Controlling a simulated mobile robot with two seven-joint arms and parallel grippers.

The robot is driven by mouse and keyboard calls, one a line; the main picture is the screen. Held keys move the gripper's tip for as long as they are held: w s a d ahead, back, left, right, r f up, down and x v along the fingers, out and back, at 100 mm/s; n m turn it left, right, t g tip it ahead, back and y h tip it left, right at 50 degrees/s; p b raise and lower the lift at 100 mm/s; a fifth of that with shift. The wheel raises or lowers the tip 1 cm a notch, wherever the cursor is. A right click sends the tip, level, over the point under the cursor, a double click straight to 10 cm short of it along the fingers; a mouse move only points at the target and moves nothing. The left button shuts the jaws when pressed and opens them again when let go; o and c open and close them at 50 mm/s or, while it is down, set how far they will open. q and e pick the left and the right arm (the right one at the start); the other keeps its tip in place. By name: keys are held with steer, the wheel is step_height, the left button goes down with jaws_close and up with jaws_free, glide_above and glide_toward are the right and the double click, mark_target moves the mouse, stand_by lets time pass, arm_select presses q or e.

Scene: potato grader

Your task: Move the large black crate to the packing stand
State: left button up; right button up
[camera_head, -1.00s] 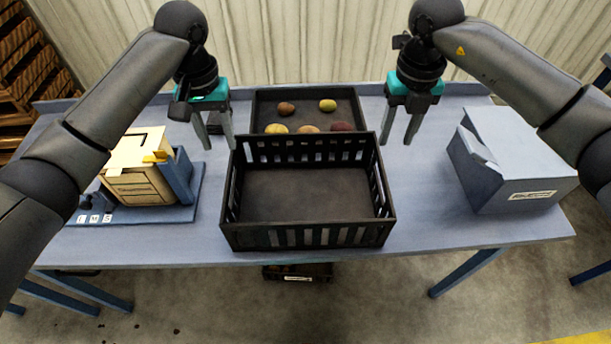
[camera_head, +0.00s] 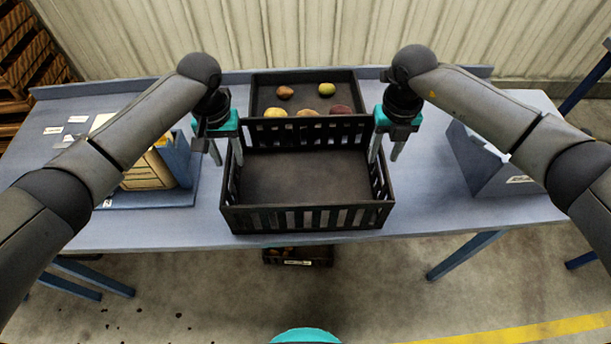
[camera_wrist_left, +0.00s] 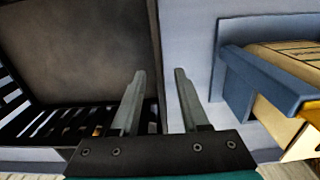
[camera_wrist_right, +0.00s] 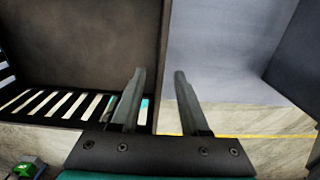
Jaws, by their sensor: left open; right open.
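The large black crate (camera_head: 305,219) sits empty on the blue table, with slatted walls, in front of a tray. My left gripper (camera_head: 227,158) is open at the crate's left wall. In the left wrist view the wall's rim (camera_wrist_left: 155,50) runs between the two fingertips (camera_wrist_left: 160,72). My right gripper (camera_head: 385,157) is open at the crate's right wall. In the right wrist view that rim (camera_wrist_right: 163,45) lies between the fingertips (camera_wrist_right: 160,72). Neither gripper is shut on the wall. I cannot identify the packing stand for certain.
A dark tray (camera_head: 262,88) with several potatoes stands behind the crate. A cream-and-blue box unit (camera_head: 178,165) is left of it, and a blue-grey box (camera_head: 478,165) right. A smaller crate (camera_head: 298,256) is below the table. A blue frame (camera_head: 590,82) shows at the right edge.

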mark_target(233, 169)
arm_select(q)
steer(key=shift+f, duration=2.35)
arm_select(e)
steer(key=shift+f, duration=2.35)
arm_select(q)
steer(key=shift+c, duration=0.3)
arm_select(e)
steer(key=shift+c, duration=0.3)
arm_select(q)
jaws_close()
arm_select(e)
jaws_close()
steer(key=shift+r, duration=0.1)
